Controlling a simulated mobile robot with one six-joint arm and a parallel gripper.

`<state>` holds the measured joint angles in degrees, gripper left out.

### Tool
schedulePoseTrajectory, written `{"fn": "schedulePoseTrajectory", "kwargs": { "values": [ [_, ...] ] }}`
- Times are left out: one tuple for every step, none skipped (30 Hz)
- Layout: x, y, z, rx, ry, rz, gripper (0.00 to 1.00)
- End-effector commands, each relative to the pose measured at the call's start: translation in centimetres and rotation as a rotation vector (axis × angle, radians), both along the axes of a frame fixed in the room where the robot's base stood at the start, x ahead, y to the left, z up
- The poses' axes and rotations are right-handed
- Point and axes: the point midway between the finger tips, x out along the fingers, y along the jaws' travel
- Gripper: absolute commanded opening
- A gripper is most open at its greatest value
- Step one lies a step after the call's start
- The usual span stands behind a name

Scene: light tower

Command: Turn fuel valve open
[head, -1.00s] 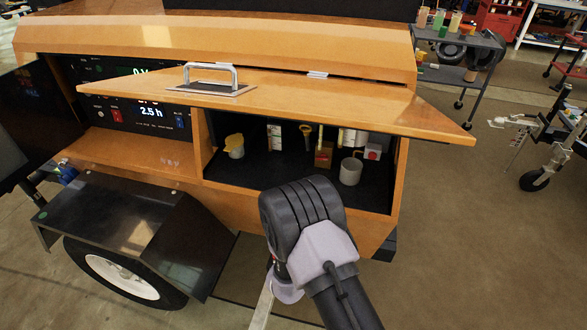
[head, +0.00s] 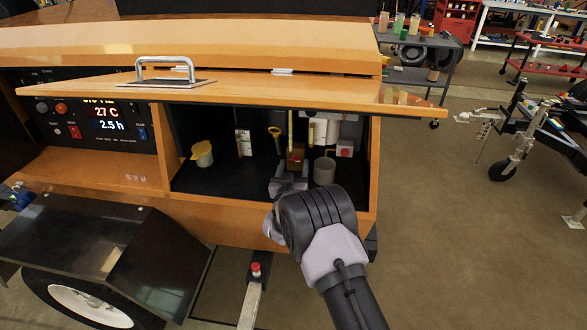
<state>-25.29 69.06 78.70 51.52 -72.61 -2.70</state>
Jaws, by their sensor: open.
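The orange tower housing has an open compartment (head: 225,186) under a raised panel. Inside, a small brown-red block (head: 296,158) stands below a thin yellow upright line. It may be the fuel valve, but it is too small to tell, and its lever position cannot be read. A yellow-handled part (head: 275,135) stands to its left. A white box with a red knob (head: 344,150) is to its right. My gripper (head: 287,185) is open at the compartment's front, below and just in front of the block. My wrist partly hides the gripper and the compartment's lower edge.
A grey cylinder (head: 324,170) stands right beside my gripper. A yellow-capped cup (head: 202,154) sits at the compartment's left. The raised orange panel (head: 240,88) overhangs the opening. A black fender (head: 80,240) is lower left. Open floor lies to the right.

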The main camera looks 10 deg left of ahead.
Motion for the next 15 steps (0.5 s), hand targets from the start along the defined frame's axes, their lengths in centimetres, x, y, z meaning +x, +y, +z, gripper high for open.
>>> {"fn": "schedulePoseTrajectory", "kwargs": {
  "values": [
    [-0.01, 0.01, 0.02, 0.000, 0.000, 0.000, 0.60],
    [-0.02, 0.01, 0.02, 0.000, 0.000, 0.000, 0.56],
    [-0.02, 0.01, 0.01, 0.000, 0.000, 0.000, 0.48],
    [-0.03, 0.01, 0.01, 0.000, 0.000, 0.000, 0.42],
    [-0.03, 0.02, 0.01, 0.000, 0.000, 0.000, 0.36],
    [-0.04, 0.02, 0.01, 0.000, 0.000, 0.000, 0.29],
    [-0.04, 0.02, 0.00, 0.000, 0.000, 0.000, 0.23],
    [-0.04, 0.02, 0.00, 0.000, 0.000, 0.000, 0.17],
    [-0.04, 0.02, 0.00, 0.000, 0.000, 0.000, 0.09],
    [-0.05, 0.02, 0.00, 0.000, 0.000, 0.000, 0.03],
    [-0.05, 0.02, 0.00, 0.000, 0.000, 0.000, 0.00],
    [-0.05, 0.02, -0.01, 0.005, 0.000, 0.000, 0.00],
    [-0.05, 0.03, -0.01, 0.023, -0.001, 0.000, 0.00],
    [-0.05, 0.04, -0.01, 0.049, -0.002, 0.000, 0.00],
    [-0.06, 0.06, -0.02, 0.085, -0.003, 0.000, 0.00]
  ]
}}
